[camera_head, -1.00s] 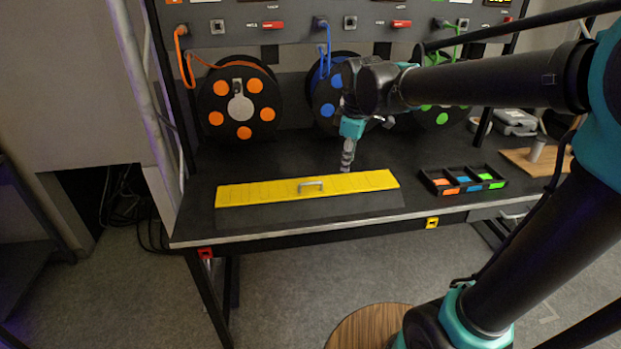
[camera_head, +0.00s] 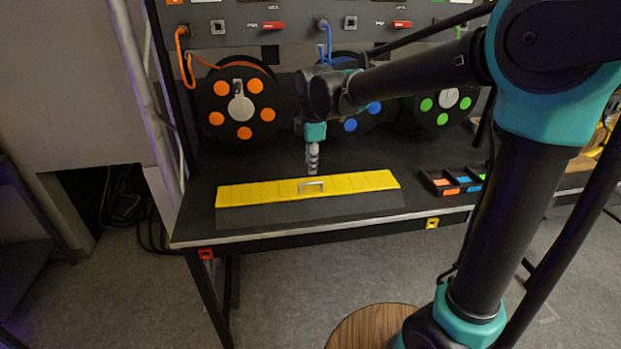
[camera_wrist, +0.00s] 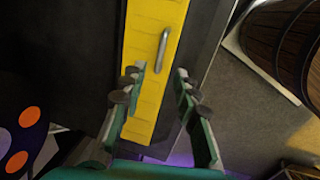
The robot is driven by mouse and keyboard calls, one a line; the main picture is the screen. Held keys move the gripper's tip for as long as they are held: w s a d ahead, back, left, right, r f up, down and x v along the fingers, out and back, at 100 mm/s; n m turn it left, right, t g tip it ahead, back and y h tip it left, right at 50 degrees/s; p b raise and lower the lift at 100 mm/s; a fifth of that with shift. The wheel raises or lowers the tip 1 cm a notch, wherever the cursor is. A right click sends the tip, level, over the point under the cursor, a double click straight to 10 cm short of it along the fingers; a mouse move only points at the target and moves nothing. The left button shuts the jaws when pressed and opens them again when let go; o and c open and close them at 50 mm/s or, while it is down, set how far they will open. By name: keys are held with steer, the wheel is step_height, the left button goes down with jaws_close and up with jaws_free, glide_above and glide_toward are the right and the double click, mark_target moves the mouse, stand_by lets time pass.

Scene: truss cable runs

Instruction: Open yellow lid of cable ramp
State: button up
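The yellow lid (camera_head: 250,193) of the cable ramp lies flat along the front part of the black table, with a dark strip in front of it. Its small grey handle (camera_head: 312,186) stands up near the middle of the lid. My gripper (camera_head: 312,171) points down just above and behind the handle in the head view. In the wrist view my gripper (camera_wrist: 161,72) is open, its two fingers apart with nothing between them. The lid (camera_wrist: 148,25) and the handle (camera_wrist: 162,50) show beyond the fingertips, the handle in line with the gap. No contact is visible.
A black tray (camera_head: 436,186) with coloured pieces stands right of the lid, partly behind my arm. Cable reels with orange (camera_head: 240,108), blue and green dots stand at the back. A round wooden top (camera_head: 365,328) is on the floor side in front.

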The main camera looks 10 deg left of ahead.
mark_target(310, 184)
steer(key=f, duration=0.2)
steer(key=w+f, duration=0.1)
steer(key=f, duration=0.4)
steer(key=shift+w+a, duration=0.15)
steer(key=shift+a, duration=0.05)
steer(key=shift+c, duration=0.4)
jaws_close()
